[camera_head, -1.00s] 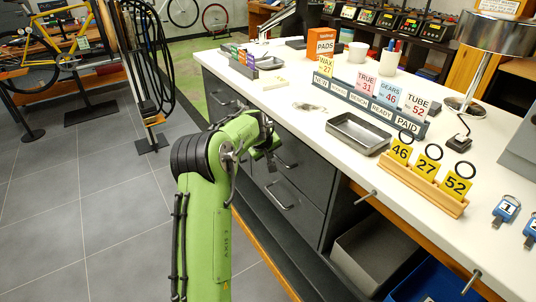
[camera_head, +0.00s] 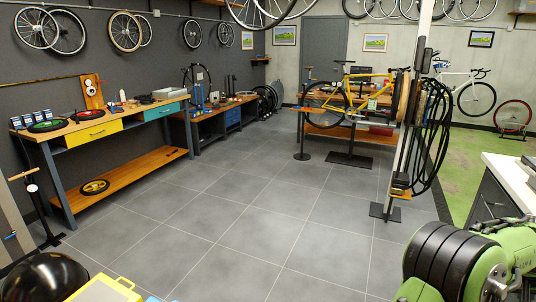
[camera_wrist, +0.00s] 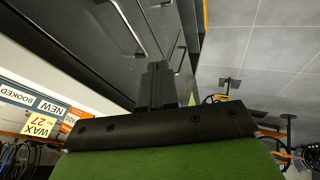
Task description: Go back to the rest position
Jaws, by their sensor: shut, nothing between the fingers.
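My gripper (camera_wrist: 156,85) shows in the wrist view with its dark fingers together and nothing between them. It is beside the dark drawer fronts (camera_wrist: 85,45) of the counter, apart from any object. In the head view my green arm (camera_head: 470,265) is folded at the bottom right corner, and the gripper itself is out of sight there. The white counter top (camera_head: 512,172) shows at the right edge.
Open grey tiled floor (camera_head: 250,210) fills the middle. A workbench (camera_head: 140,118) stands along the left wall. A yellow bicycle (camera_head: 355,90) and a post with hanging black tubes (camera_head: 425,130) stand ahead. A black rounded object (camera_head: 45,278) and a yellow item (camera_head: 105,290) are at the lower left.

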